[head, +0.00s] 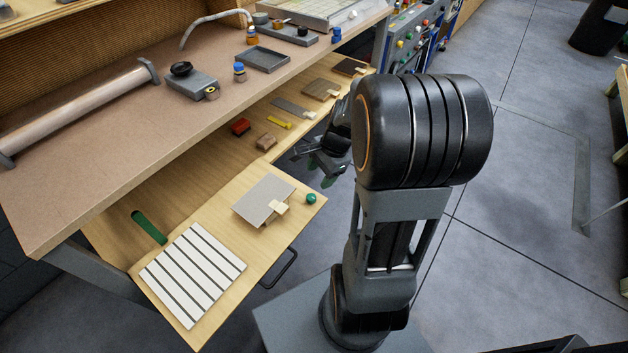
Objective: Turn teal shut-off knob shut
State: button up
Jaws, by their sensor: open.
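A small green, round, knob-like piece (311,198) sits near the right corner of the pull-out board (308,212). A dark teal round piece (261,18) is at the back of the bench, by the bent grey pipe. I cannot tell which of them, if either, is the shut-off knob, nor how it is turned. My gripper (318,164) is open and looks empty. It is off the right edge of the lower shelf, above and right of the green piece in the picture, apart from it. My arm hides part of the gripper.
The bench top (110,145) holds a grey block with a black knob (181,69), a shallow tray (262,59) and a long roller (85,108). The pull-out board carries a striped white panel (192,273) and a grey plate (262,198). Open floor (520,220) lies right.

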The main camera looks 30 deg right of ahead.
aim_at(312, 197)
jog(key=w+f+m, duration=0.1)
jog(key=f, duration=0.3)
jog(key=f+m+b, duration=0.1)
jog(key=f+m, duration=0.1)
jog(key=f, duration=0.2)
jog(key=w+f+m+y+b, duration=0.1)
jog(key=f+m, duration=0.1)
jog(key=f, duration=0.3)
jog(key=shift+w+a, duration=0.35)
jog(key=shift+a, duration=0.05)
jog(key=shift+c, duration=0.3)
jog(key=c, duration=0.9)
